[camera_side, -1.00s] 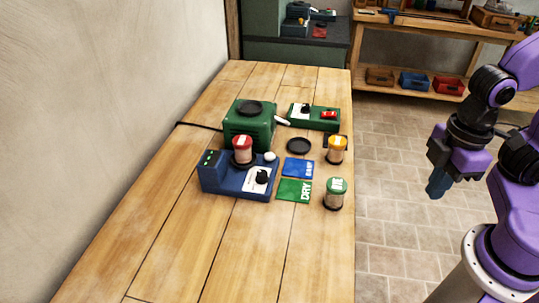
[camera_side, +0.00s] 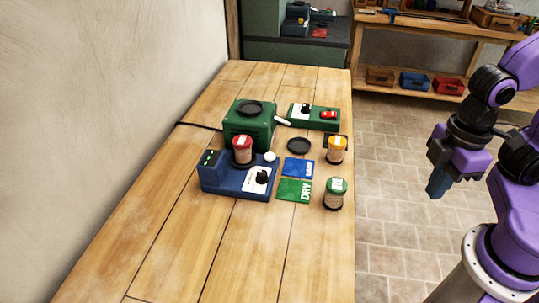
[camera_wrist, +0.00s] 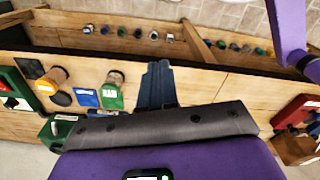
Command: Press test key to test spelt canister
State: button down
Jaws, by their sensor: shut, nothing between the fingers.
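A blue tester (camera_side: 226,184) stands on the wooden bench, with a white round knob (camera_side: 270,157), a black dial (camera_side: 263,177) and small green lights. A red-lidded canister (camera_side: 242,150) stands upright on it. A yellow-lidded canister (camera_side: 337,149) and a green-lidded canister (camera_side: 335,193) stand near the bench's right edge; both also show in the wrist view, yellow (camera_wrist: 50,80) and green (camera_wrist: 115,77). I cannot read which canister is spelt, nor tell which control is the test key. My gripper (camera_side: 437,189) is shut and empty, off the bench's right side, apart from everything.
The bench's near part (camera_side: 200,250) is clear.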

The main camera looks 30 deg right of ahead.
dwell(0.7)
jog(key=m+t+y, duration=0.3)
jog(key=m+t, duration=0.5)
jog(key=m, duration=1)
send_over(273, 156)
notch_tip(273, 156, down, 4)
jog(key=shift+r, duration=0.1)
jog(key=shift+n, duration=0.3)
jog(key=shift+f, duration=4.4)
jog(key=shift+f, duration=0.1)
jog(key=shift+f, duration=0.35)
